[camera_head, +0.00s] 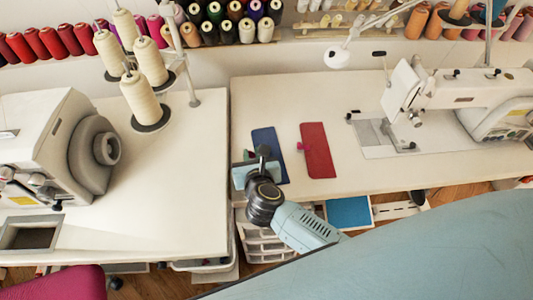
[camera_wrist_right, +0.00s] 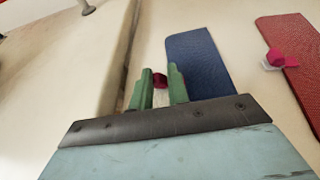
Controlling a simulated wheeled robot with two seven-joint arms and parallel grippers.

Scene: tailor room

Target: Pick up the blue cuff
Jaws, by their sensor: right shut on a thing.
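The blue cuff (camera_head: 267,143) lies flat on the white sewing table, near its left edge. It also shows in the right wrist view (camera_wrist_right: 200,60), just right of the fingers. A small magenta piece (camera_wrist_right: 160,80) and a pale tab sit between the green fingers of my right gripper (camera_wrist_right: 161,88), at the cuff's left side. My right gripper is shut on this small holder of the blue cuff. In the head view the right gripper (camera_head: 244,156) is at the cuff's left edge, and my wrist covers part of the cuff. My left gripper is not in view.
A red cuff (camera_head: 318,150) with a similar magenta piece lies to the right. A white sewing machine (camera_head: 440,95) stands further right. Another machine (camera_head: 60,150) and thread cones (camera_head: 145,100) stand on the left table. The table behind the cuffs is clear.

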